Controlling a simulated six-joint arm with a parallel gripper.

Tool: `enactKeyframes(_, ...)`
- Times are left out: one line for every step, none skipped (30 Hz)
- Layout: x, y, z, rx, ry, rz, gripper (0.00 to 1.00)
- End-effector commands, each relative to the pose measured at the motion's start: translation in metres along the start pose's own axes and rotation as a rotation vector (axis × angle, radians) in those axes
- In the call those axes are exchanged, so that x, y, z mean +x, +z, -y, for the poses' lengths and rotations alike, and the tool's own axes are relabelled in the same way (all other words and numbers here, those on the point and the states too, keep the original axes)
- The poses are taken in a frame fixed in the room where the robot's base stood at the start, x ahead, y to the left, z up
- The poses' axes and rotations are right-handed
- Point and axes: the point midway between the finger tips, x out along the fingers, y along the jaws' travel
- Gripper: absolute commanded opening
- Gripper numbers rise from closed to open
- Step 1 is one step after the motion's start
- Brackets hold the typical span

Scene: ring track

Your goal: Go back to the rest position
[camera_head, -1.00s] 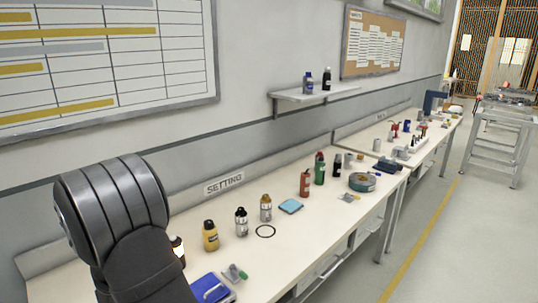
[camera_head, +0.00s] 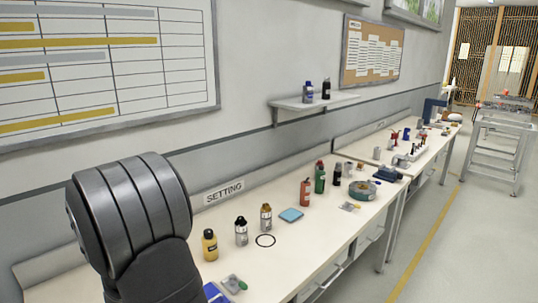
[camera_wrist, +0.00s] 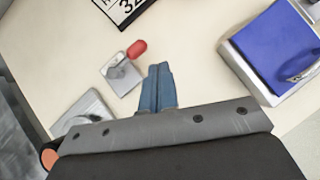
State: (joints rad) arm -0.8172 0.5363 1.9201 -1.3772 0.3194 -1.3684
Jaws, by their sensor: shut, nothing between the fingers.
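My gripper (camera_wrist: 158,88) shows in the wrist view with its two blue fingers together, shut and empty. It is above the pale bench top. In the head view only my dark grey arm is visible at the lower left; the gripper itself is out of that picture. No marker for the rest position shows.
In the wrist view, a blue-topped box (camera_wrist: 275,45) is right of the fingers. A plate with a red knob (camera_wrist: 137,50) is left. In the head view, a yellow bottle (camera_head: 209,245) and several other bottles line the bench (camera_head: 275,265). A shelf (camera_head: 315,102) is above.

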Motion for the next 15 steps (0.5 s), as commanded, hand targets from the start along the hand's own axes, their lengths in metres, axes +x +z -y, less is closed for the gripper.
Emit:
enactKeyframes(0.007,-0.001,-0.002,-0.002,-0.001,-0.002,0.00)
enactKeyframes(0.011,-0.002,-0.003,-0.001,-0.001,-0.002,0.00)
enactKeyframes(0.017,-0.002,-0.005,-0.002,-0.001,-0.002,0.00)
enactKeyframes(0.020,-0.002,-0.006,-0.001,-0.001,-0.002,0.00)
enactKeyframes(0.025,-0.002,-0.007,-0.002,-0.001,-0.002,0.00)
enactKeyframes(0.030,-0.002,-0.009,-0.001,-0.001,-0.002,0.00)
enactKeyframes(0.034,-0.003,-0.010,-0.002,-0.001,-0.002,0.00)
enactKeyframes(0.033,-0.004,-0.014,0.013,-0.010,0.000,0.00)
enactKeyframes(0.032,-0.007,-0.018,0.040,-0.029,0.001,0.00)
enactKeyframes(0.031,-0.009,-0.021,0.060,-0.043,0.001,0.00)
enactKeyframes(0.031,-0.011,-0.023,0.078,-0.058,0.002,0.00)
enactKeyframes(0.030,-0.015,-0.026,0.103,-0.078,0.001,0.00)
enactKeyframes(0.030,-0.017,-0.029,0.122,-0.092,0.001,0.00)
enactKeyframes(0.029,-0.020,-0.031,0.139,-0.107,0.001,0.00)
enactKeyframes(0.028,-0.024,-0.034,0.164,-0.127,0.001,0.00)
